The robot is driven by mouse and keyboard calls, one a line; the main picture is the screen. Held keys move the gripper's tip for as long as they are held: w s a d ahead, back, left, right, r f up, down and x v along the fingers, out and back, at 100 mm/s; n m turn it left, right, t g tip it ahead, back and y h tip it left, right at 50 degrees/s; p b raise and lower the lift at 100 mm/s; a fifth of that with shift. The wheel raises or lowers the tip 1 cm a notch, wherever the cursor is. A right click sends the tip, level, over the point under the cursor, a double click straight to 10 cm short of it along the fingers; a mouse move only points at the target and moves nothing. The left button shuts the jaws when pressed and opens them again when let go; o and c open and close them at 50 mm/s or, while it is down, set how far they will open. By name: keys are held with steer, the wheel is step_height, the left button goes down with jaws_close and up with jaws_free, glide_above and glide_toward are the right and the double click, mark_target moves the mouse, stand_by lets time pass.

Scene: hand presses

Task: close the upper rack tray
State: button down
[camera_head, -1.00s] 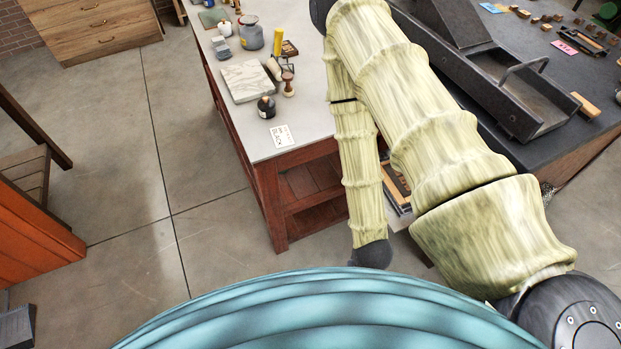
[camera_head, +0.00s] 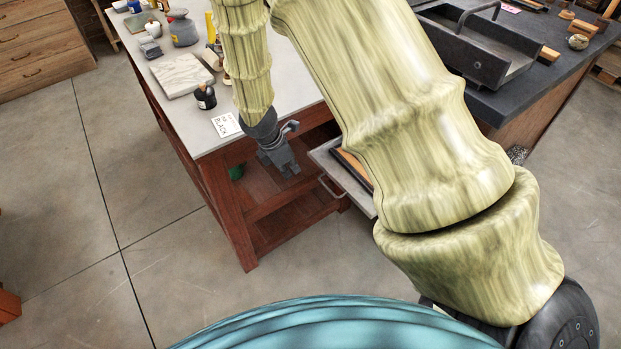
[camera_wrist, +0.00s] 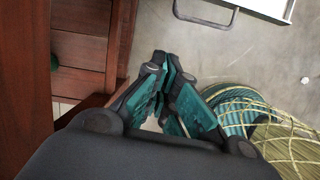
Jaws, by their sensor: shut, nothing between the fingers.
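The rack tray (camera_head: 327,158) is pulled out beyond the dark bench, with its bar handle (camera_head: 328,188) facing the near left. My arm hides its right and back parts, so I cannot tell how it joins the rack or whether another tray lies below. In the wrist view the tray's light corner (camera_wrist: 262,7) and its grey handle (camera_wrist: 204,14) show at the top. My gripper (camera_head: 290,171) points down, left of the tray and apart from it, beside the red-brown table. In the wrist view my gripper (camera_wrist: 166,62) is shut with nothing held.
The red-brown table (camera_head: 235,215) stands close on the left, its pale top (camera_head: 200,128) holding a slab, bottles and a card. A dark bench (camera_head: 510,100) is at the right. Open concrete floor (camera_head: 170,260) lies in front and left.

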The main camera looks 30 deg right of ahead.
steer(key=w+d+f+n, duration=0.1)
steer(key=w+d+f, duration=0.1)
steer(key=d+f, duration=0.5)
steer(key=shift+w+d+f+h+b, duration=0.25)
steer(key=shift+w+d+h+b, duration=0.15)
steer(key=shift+d, duration=0.5)
